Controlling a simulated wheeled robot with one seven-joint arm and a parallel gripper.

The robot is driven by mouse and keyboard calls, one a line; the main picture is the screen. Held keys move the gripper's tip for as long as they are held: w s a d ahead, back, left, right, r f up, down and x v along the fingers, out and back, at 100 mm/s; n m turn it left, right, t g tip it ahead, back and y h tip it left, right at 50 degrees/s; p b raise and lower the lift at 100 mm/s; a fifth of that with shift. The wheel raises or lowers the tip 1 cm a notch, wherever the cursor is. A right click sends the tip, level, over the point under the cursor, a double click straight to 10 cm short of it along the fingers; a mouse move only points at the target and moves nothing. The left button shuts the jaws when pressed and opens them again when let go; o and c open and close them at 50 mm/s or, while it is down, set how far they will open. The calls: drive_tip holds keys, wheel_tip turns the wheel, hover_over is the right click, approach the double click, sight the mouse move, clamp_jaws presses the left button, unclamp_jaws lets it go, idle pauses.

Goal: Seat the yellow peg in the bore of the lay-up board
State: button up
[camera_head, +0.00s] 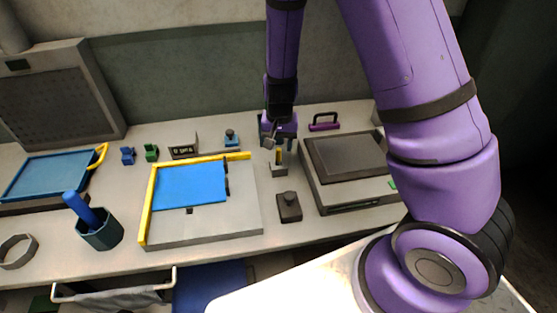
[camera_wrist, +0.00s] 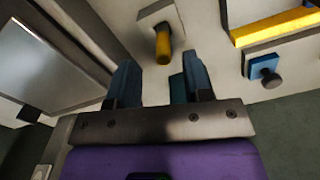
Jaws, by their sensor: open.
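The yellow peg (camera_head: 278,155) stands in a small grey block (camera_head: 279,171) on the bench, right of the lay-up board. In the wrist view the peg (camera_wrist: 163,45) rises from the block (camera_wrist: 158,16), a little beyond the gap between my fingers. My gripper (camera_head: 278,140) is open and empty, above and close to the peg; its fingers also show in the wrist view (camera_wrist: 160,82). The grey lay-up board (camera_head: 235,220) has a yellow fence on its left and far edges and a blue sheet (camera_head: 190,185) on it. A small dark spot shows at the sheet's near edge; I cannot tell if it is the bore.
A grey flat-topped machine (camera_head: 345,155) stands right of the peg, and a dark knobbed block (camera_head: 289,206) stands in front. A small blue knobbed block (camera_head: 231,138) is behind the board. A cup with a blue handle (camera_head: 100,235) and a blue tray (camera_head: 52,175) are left.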

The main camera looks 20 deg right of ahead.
sight(279, 149)
wheel_tip(279, 149, down, 4)
drive_tip(key=shift+w+a+f, duration=0.1)
drive_tip(key=shift+a, duration=0.05)
clamp_jaws()
idle(0.3)
